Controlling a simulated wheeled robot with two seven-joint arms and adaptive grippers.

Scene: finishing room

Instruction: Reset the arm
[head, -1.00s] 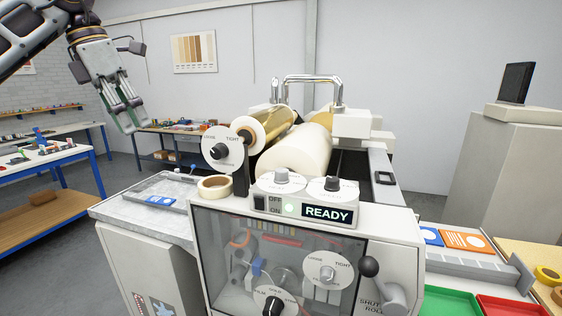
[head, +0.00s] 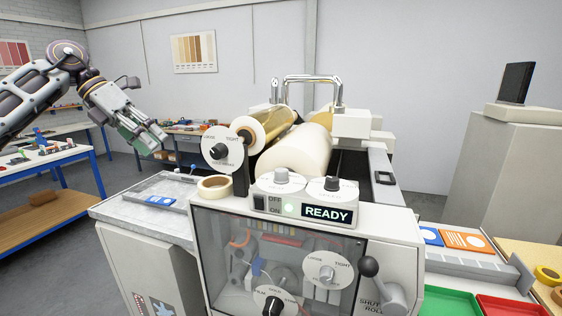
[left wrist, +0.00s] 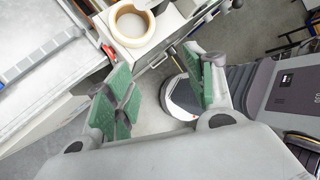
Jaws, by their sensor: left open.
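My left gripper (head: 149,140) is at the upper left of the head view, raised beside the machine's left end. It is open and empty. In the left wrist view its green-padded fingers (left wrist: 160,100) are spread, with floor and part of my own body showing between and beyond them. My right gripper is not in view. The machine (head: 385,230) stands in the middle, with dials, a gold roll (head: 268,125) and a white roll (head: 297,150). Its display (head: 327,212) reads READY.
A tape roll (head: 214,186) lies on the machine's left side, by a grey tray (head: 165,187); the tape roll also shows in the left wrist view (left wrist: 131,24). A green tray (head: 452,303) and a red tray (head: 510,306) are at lower right. Workbenches (head: 60,155) stand behind at left.

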